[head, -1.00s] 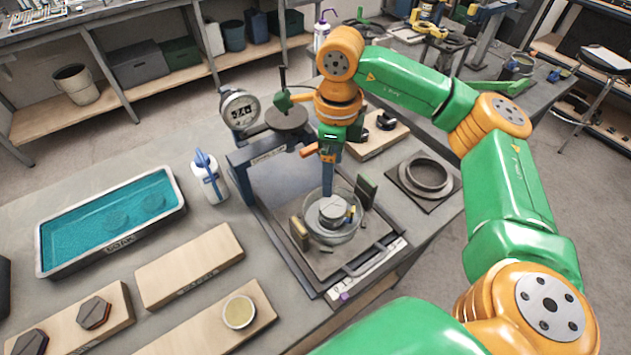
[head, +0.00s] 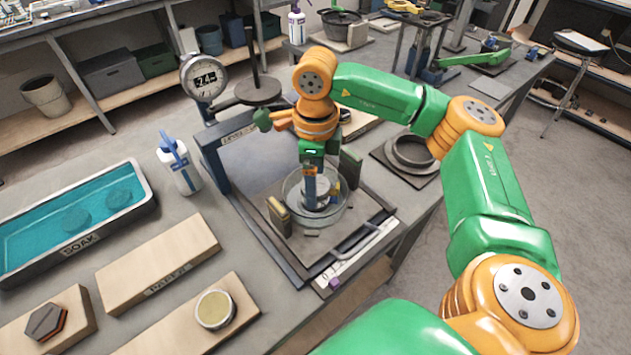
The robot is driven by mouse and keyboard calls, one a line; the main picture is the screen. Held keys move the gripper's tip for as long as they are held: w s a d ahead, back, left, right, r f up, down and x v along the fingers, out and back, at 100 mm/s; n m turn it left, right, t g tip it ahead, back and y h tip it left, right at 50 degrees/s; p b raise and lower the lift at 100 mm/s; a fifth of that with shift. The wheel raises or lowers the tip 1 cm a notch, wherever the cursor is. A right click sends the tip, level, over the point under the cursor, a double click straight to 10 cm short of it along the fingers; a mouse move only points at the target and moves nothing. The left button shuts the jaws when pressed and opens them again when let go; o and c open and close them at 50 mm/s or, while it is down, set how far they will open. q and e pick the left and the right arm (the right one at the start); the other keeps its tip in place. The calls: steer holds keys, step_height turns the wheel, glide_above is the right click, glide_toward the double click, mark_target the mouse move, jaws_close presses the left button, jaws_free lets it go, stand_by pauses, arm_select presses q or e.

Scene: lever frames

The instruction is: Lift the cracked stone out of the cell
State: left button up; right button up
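The cell (head: 338,214) is a round clear-walled vessel on the press plate. The stone (head: 318,187) looks like a grey disc inside it, largely hidden by my gripper; no crack can be made out. My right gripper (head: 314,200) reaches down into the cell at the stone. One blue finger shows in front, with a yellow and blue piece to its right. Whether the fingers touch or close on the stone is too small to tell. My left gripper is out of view.
The press frame with a dial gauge (head: 203,78) and a dark disc with a post (head: 258,90) stands close behind my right wrist. Upright blocks flank the cell (head: 279,216).

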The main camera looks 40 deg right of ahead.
steer(key=c, duration=1)
steer(key=shift+r+p, duration=0.6)
step_height(320, 180, up, 6)
steer(key=p, duration=0.5)
